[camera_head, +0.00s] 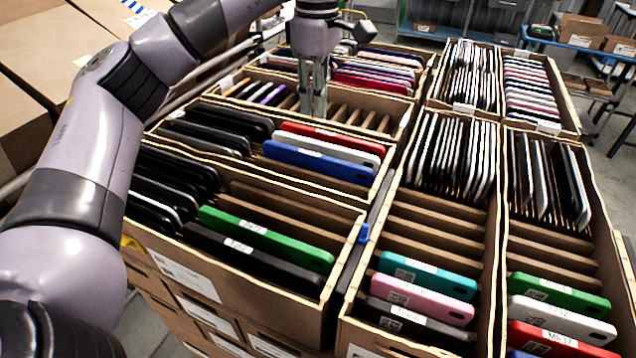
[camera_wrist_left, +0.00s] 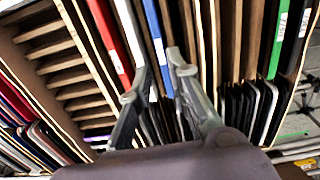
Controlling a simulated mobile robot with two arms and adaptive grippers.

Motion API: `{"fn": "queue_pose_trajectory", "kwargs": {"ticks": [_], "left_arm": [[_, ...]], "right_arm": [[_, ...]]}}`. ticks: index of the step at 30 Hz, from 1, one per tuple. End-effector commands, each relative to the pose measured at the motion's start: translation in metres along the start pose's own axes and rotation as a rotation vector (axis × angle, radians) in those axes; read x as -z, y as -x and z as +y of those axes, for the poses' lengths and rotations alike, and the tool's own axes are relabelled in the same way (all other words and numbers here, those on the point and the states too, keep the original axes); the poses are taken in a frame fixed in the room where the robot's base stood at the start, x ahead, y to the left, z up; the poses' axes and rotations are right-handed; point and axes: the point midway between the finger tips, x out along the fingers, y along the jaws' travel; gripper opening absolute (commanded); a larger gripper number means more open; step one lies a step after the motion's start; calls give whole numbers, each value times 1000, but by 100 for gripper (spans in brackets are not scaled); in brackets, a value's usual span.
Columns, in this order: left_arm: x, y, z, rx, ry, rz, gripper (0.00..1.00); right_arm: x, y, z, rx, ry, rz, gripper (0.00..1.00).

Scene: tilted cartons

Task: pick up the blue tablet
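The blue tablet (camera_head: 318,161) stands on edge in the middle-left carton, in front of a white tablet (camera_head: 345,149) and a red one (camera_head: 340,135). In the left wrist view the blue tablet (camera_wrist_left: 157,38) runs lengthwise, and its lower part lines up with the gap between my fingers. My left gripper (camera_head: 313,108) points down, past the blue tablet in the head view. In the wrist view my left gripper (camera_wrist_left: 158,72) is open, its fingers apart with nothing held. I cannot tell its exact height over the tablet. My right gripper is not in view.
Dark tablets (camera_head: 215,128) fill slots left of the blue one. A green tablet (camera_head: 265,238) stands in the nearer carton. Cardboard rims and dividers run close around. Another carton (camera_head: 395,226) with empty slots lies to the right.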

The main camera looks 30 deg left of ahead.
Motion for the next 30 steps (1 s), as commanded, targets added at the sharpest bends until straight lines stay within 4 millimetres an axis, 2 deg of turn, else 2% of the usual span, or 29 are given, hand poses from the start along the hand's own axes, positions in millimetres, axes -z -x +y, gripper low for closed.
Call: {"fn": "queue_pose_trajectory", "kwargs": {"ticks": [1,6,13,17,23,27,30], "left_arm": [[0,-14,-1,5,-1,-1,18],[0,-46,-1,5,-1,-2,18],[0,-73,0,0,0,0,18],[1,-80,0,1,1,0,18],[1,-105,0,4,0,0,18],[1,-124,1,1,1,1,18],[1,-130,1,-1,0,0,18]], "right_arm": [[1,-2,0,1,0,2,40],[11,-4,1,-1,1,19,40],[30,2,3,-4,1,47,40],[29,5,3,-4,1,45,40],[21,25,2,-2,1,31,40],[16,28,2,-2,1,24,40],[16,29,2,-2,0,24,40]]}}
